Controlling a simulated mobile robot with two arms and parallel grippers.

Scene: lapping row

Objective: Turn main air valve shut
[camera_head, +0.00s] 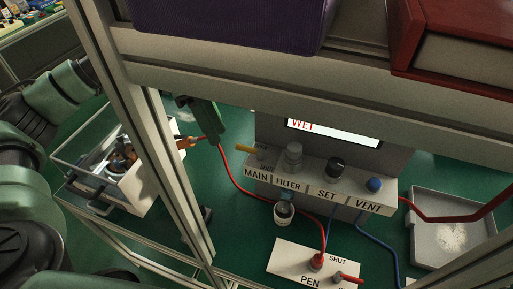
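The main air valve is at the left end of a grey panel, above the MAIN label. Its yellow handle (244,149) sticks out to the left, roughly level in the picture. Small lettering is beside it; the lower word seems to read SHUT. My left gripper (214,139), grey-green, points down behind the frame post, a little left of and above the yellow handle. It looks apart from the handle. Its fingers are too small and dark to tell whether they are open. My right gripper is not in view.
The panel (327,191) also carries FILTER, SET and a blue VENT knob (374,185). A red hose (238,184) runs down to the PEN plate (285,257). A white bin (128,191) stands left, a grey tray (424,250) right. Frame posts (153,130) and an overhead shelf beam hem the space.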

